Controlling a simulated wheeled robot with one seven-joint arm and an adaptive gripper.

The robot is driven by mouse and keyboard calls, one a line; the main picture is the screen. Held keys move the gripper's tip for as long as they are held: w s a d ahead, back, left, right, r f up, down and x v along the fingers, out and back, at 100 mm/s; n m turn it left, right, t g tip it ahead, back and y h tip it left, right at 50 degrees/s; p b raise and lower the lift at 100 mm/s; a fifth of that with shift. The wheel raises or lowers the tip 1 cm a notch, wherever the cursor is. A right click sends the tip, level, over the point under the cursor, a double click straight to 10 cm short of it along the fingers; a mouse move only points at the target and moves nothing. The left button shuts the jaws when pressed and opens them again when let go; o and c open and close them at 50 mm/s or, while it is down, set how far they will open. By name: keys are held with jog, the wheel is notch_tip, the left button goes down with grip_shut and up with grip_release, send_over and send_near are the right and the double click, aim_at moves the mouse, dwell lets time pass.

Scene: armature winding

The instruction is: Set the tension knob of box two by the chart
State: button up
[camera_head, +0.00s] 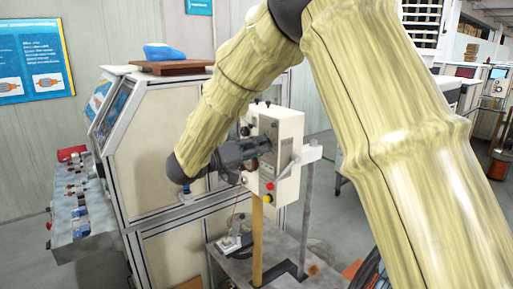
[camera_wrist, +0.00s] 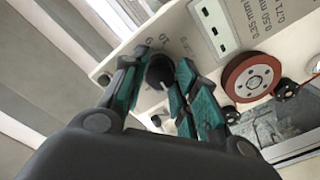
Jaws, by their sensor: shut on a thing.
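In the wrist view a black knob (camera_wrist: 160,74) with a pale pointer mark sits on a cream box face (camera_wrist: 205,65). My gripper (camera_wrist: 158,66) has its teal-padded fingers shut on the knob, one on each side. Printed wire sizes in mm, the visible part of a chart (camera_wrist: 262,22), stand on the same face, cut off by the frame's top edge. In the head view my gripper (camera_head: 262,147) is against the side of the white box (camera_head: 284,130) on a post; the knob is hidden there. No box number is readable.
A red-brown wheel (camera_wrist: 235,76) and a slotted white plate (camera_wrist: 215,25) are close right of the fingers.

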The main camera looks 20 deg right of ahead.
jog(key=o, duration=1)
jog(key=shift+a, duration=0.1)
jog(key=v, duration=1.2)
